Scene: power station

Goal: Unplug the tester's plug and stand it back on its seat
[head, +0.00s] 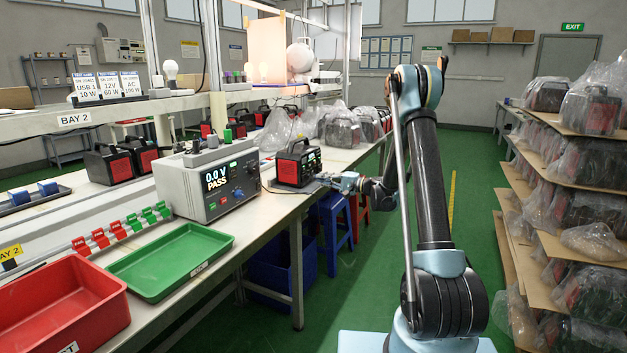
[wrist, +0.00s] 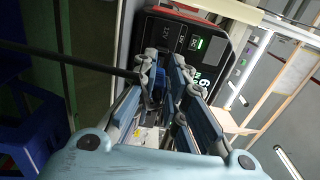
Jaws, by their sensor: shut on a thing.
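The tester (head: 208,180) is a grey box on the bench, its display reading 0.0 V and PASS. A black and red power station (head: 297,163) stands just right of it, its lit panel facing my gripper. In the wrist view the power station (wrist: 180,38) fills the top middle, with a 12V mark and a small green light. My gripper (head: 322,177) is at its front. In the wrist view my gripper (wrist: 168,75) is shut on the plug, which its fingers almost wholly hide. I cannot tell whether the plug is in the socket. The plug's seat cannot be made out.
A green tray (head: 170,262) and a red bin (head: 60,308) sit at the near bench end. Bagged units (head: 340,128) stand farther along the bench. Blue stool (head: 335,235) is below the bench edge. Loaded shelves (head: 575,190) stand right; the green floor between is clear.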

